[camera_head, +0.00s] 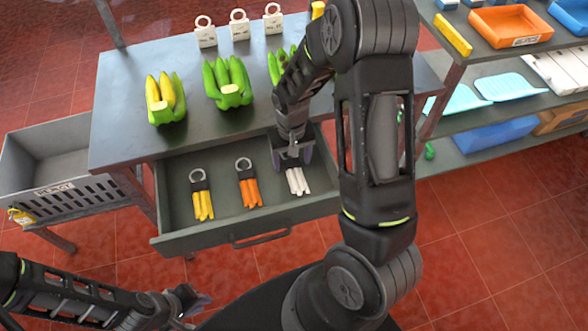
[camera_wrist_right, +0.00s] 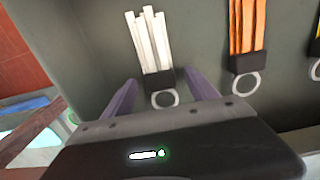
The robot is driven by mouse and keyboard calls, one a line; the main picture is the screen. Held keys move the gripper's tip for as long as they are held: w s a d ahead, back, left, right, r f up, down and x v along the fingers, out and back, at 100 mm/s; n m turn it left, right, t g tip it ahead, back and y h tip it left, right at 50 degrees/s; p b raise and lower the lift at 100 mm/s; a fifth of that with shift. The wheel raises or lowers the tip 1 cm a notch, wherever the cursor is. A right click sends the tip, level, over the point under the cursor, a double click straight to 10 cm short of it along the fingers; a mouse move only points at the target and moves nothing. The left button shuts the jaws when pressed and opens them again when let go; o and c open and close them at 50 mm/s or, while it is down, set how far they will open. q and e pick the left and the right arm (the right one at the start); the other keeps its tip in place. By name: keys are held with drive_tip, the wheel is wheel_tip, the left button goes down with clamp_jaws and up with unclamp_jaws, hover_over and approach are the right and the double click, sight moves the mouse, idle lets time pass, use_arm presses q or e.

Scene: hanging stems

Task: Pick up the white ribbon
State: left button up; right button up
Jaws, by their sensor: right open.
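The white ribbon (camera_head: 297,181) is a bundle of white strips with a black clip and a ring, lying in the open drawer at the right end of its row. In the right wrist view the white ribbon (camera_wrist_right: 151,42) points away from me, with its clip and ring nearest. My right gripper (camera_head: 292,158) is over the ribbon's ring end, and in the wrist view its purple fingers (camera_wrist_right: 163,88) stand apart on either side of the clip and ring, holding nothing. My left gripper (camera_head: 186,302) is low at the left, clear of the drawer; its jaws are unclear.
The drawer (camera_head: 180,240) also holds a yellow ribbon (camera_head: 203,204) and an orange ribbon (camera_head: 249,190). Banana bunches (camera_head: 228,84) and white tags (camera_head: 240,26) stand on the table (camera_head: 130,75). A grey crate (camera_head: 60,180) is at left, a shelf with trays (camera_head: 510,25) at right.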

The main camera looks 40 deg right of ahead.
drive_tip(key=shift+c, duration=0.5)
drive_tip(key=c, duration=1.3)
drive_tip(key=shift+r, duration=0.1)
drive_tip(key=shift+r+b, duration=0.3)
drive_tip(key=shift+r, duration=0.1)
drive_tip(key=a, duration=0.2)
drive_tip(key=a+b, duration=0.1)
drive_tip(key=shift+s+a, duration=0.2)
drive_tip(key=shift+a, duration=0.15)
wheel_tip(320, 180, up, 14)
drive_tip(key=shift+a+r, duration=0.1)
drive_tip(key=shift+a, duration=0.05)
